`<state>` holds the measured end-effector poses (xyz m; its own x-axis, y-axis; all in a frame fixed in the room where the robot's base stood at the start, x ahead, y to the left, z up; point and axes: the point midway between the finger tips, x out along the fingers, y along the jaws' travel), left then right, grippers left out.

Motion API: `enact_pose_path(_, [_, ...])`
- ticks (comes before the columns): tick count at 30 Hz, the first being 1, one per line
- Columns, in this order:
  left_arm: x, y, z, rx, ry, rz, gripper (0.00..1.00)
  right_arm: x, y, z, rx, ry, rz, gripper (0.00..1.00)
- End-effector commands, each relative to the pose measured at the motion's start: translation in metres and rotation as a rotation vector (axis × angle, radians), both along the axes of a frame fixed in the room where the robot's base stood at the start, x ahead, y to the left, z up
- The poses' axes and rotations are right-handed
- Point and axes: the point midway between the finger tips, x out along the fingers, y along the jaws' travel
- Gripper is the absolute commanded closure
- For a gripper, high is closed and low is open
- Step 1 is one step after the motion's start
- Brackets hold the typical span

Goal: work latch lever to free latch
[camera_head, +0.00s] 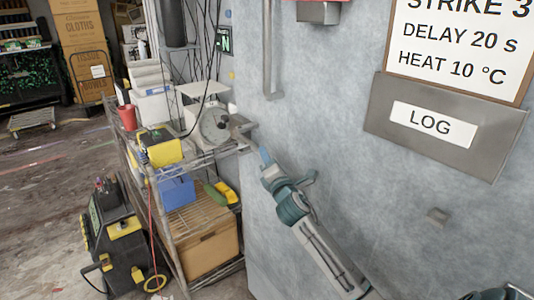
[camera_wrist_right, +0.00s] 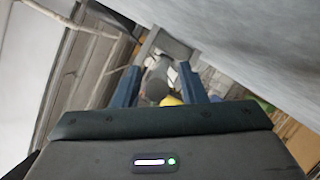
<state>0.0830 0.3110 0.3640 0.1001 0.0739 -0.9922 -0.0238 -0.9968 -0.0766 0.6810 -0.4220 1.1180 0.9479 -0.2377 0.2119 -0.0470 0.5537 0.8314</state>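A grey metal latch piece (camera_head: 242,133), which looks like the latch lever, sticks out at the left edge of the grey wall panel in the head view. A grey metal bracket (camera_wrist_right: 168,46) shows beyond my fingertips in the right wrist view; it looks like the same part. My right gripper (camera_head: 265,156) is just below and right of the latch piece in the head view, apparently apart from it. In the right wrist view my right gripper (camera_wrist_right: 159,78) has its two blue fingers spread, with nothing clearly held between them. My left gripper is not in view.
A wire shelf (camera_head: 205,157) with a scale (camera_head: 214,124), a yellow-topped box and bins stands close left of the panel. A vertical metal handle (camera_head: 267,50) is on the panel above. A LOG plate (camera_head: 445,155) is at right.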

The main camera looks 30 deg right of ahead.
Motion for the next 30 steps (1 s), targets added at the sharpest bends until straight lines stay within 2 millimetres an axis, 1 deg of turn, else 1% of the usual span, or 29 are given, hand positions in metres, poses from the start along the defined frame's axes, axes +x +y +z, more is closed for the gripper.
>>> enact_pose_path(1, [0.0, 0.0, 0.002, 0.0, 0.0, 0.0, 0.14, 0.004, -0.001, 0.002, 0.001, 0.0, -0.001, 0.62])
enact_pose_path(4, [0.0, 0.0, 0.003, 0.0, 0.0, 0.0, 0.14, 0.008, -0.002, 0.002, 0.0, 0.0, 0.0, 0.62])
enact_pose_path(11, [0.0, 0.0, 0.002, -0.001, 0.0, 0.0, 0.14, 0.008, -0.002, 0.001, 0.0, 0.0, 0.0, 0.62])
enact_pose_path(12, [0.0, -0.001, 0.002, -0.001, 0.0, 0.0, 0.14, 0.008, -0.002, 0.001, 0.0, 0.0, 0.0, 0.64])
enact_pose_path(14, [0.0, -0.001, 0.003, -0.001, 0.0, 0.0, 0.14, 0.008, -0.002, 0.001, 0.0, 0.0, 0.0, 0.76])
enact_pose_path(15, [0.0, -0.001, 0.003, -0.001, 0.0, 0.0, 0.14, 0.008, -0.002, 0.001, 0.0, 0.0, 0.0, 0.84])
enact_pose_path(18, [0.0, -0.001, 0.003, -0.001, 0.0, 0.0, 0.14, 0.008, -0.002, 0.001, 0.0, 0.001, -0.001, 1.0])
enact_pose_path(25, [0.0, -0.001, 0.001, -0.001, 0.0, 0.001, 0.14, 0.008, 0.0, 0.0, 0.002, 0.0, -0.007, 1.0])
enact_pose_path(30, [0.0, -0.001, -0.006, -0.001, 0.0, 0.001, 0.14, 0.01, 0.014, -0.002, 0.006, -0.003, -0.069, 1.0])
